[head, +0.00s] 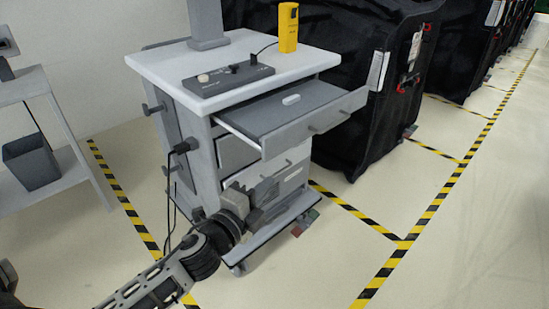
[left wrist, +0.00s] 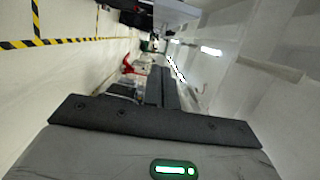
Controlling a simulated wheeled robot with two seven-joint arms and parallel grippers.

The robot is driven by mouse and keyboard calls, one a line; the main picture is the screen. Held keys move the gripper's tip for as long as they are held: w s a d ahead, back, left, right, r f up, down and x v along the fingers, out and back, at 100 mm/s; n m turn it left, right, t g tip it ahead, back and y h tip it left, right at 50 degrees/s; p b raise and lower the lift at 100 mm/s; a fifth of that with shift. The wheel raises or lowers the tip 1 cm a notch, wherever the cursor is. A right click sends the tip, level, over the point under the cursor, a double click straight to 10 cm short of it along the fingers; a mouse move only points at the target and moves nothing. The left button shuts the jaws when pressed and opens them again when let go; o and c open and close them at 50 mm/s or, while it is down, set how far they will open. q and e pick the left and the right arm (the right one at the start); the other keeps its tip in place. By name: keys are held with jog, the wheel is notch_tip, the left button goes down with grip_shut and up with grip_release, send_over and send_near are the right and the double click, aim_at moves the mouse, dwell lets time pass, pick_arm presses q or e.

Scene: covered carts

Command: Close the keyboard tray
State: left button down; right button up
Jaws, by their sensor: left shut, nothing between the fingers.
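The keyboard tray (head: 275,113) is a grey drawer under the white top of a grey cart (head: 262,60). The tray is not clear in the left wrist view. My right gripper is not in view.
A dark control box (head: 229,78) and a yellow device (head: 288,28) stand on the cart top. Black covered carts (head: 370,75) stand close behind at the right. A shelf with a dark bin (head: 30,162) is at the left. Floor in front right is clear, with striped tape.

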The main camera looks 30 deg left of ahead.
aim_at(243, 130)
pick_arm(q)
jog(key=shift+w+a+r+p, duration=0.15)
jog(key=shift+w+a, duration=0.3)
jog(key=shift+w, duration=1.45)
jog(key=shift+w+a+p, duration=0.2)
jog(key=shift+w+a, duration=0.3)
jog(key=shift+w, duration=1.45)
jog(key=shift+w+a+r+p, duration=0.15)
jog(key=shift+w+a, duration=0.3)
jog(key=shift+w, duration=1.45)
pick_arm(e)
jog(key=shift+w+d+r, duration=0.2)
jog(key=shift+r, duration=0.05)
pick_arm(q)
jog(key=shift+f, duration=0.1)
jog(key=w+a+b, duration=0.1)
jog(key=a, duration=0.3)
jog(key=w+a, duration=0.2)
jog(key=a, duration=0.2)
jog(key=w+a+b, duration=0.1)
jog(key=a, duration=0.3)
jog(key=shift+w+a+b, duration=0.3)
jog(key=shift+a, duration=0.2)
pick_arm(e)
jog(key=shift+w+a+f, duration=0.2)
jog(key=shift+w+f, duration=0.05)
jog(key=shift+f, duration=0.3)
